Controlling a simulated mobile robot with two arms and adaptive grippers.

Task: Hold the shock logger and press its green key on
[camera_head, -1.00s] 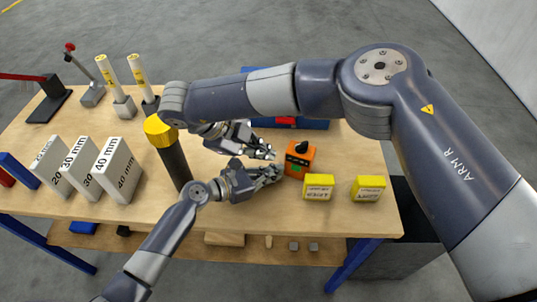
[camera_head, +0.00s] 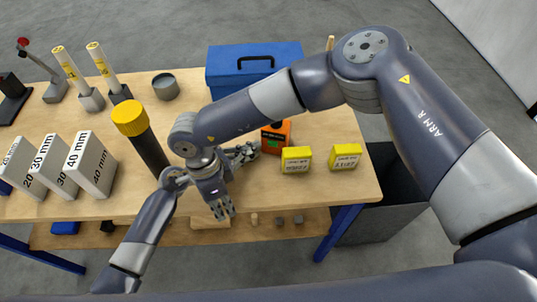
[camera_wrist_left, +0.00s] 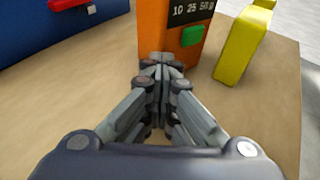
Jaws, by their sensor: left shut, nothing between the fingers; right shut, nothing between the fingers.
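The orange shock logger (camera_head: 280,132) stands upright on the table in front of the blue toolbox. In the left wrist view the logger (camera_wrist_left: 153,32) shows a dark display strip reading "10 25 50 g" and a green key (camera_wrist_left: 192,36) below it. My left gripper (camera_head: 252,152) is shut and empty, its tips low at the logger's left side. In the left wrist view its fingertips (camera_wrist_left: 162,66) sit right before the logger's lower part; I cannot tell whether they touch. My right gripper (camera_head: 222,211) is shut and empty, pointing down near the front edge, left of the logger.
Two yellow blocks (camera_head: 297,160) (camera_head: 345,157) stand right of the logger. The blue toolbox (camera_head: 228,68) is behind. A black cylinder with a yellow cap (camera_head: 133,118) and white gauge blocks (camera_head: 92,165) stand to the left. The front right tabletop is clear.

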